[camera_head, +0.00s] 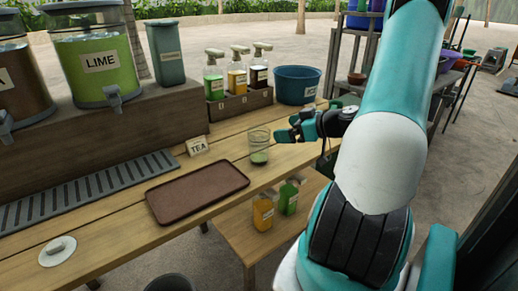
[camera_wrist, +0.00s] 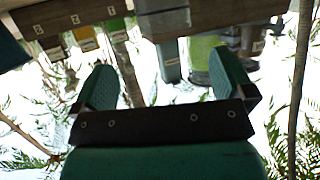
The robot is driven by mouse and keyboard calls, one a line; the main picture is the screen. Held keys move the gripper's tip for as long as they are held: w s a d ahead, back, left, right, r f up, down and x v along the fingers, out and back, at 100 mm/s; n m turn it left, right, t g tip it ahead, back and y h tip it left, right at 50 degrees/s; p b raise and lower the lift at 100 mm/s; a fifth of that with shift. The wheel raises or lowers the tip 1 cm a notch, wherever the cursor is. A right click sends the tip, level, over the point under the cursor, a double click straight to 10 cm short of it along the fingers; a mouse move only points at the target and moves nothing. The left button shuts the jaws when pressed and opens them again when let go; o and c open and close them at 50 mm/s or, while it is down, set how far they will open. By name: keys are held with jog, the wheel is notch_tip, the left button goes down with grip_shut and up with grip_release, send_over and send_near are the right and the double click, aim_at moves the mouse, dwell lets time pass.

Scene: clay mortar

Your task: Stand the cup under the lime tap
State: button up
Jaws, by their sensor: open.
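A clear glass cup (camera_head: 259,142) with green at its base stands upright on the wooden counter in the head view. My gripper (camera_head: 288,133) is just to its right, with a small gap between them as far as I can tell. The wrist view shows my gripper (camera_wrist: 165,85) with its two teal fingers wide apart and nothing between them. The lime dispenser (camera_head: 97,66) is at the upper left, with its grey tap (camera_head: 113,98) on the front. In the wrist view, which is upside down, a green tank (camera_wrist: 205,58) looks like the lime dispenser. I cannot make out the cup there.
A slatted drip tray (camera_head: 95,190) runs below the dispensers. A brown tray (camera_head: 197,192) and a TEA sign (camera_head: 198,146) lie between the cup and the tap. Bottles (camera_head: 237,78) and a blue tub (camera_head: 297,85) stand behind the cup. Two bottles (camera_head: 264,211) stand on a lower bench.

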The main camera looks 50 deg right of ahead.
send_near(250, 132)
jog(key=w, duration=0.1)
jog(key=x, duration=0.2)
jog(key=p+x, duration=0.1)
jog(key=x, duration=0.2)
jog(key=shift+s+f, duration=0.15)
jog(key=shift+f, duration=0.05)
jog(key=shift+w+f, duration=0.25)
jog(key=shift+w, duration=0.2)
jog(key=c, duration=1.3)
jog(key=shift+r, duration=0.15)
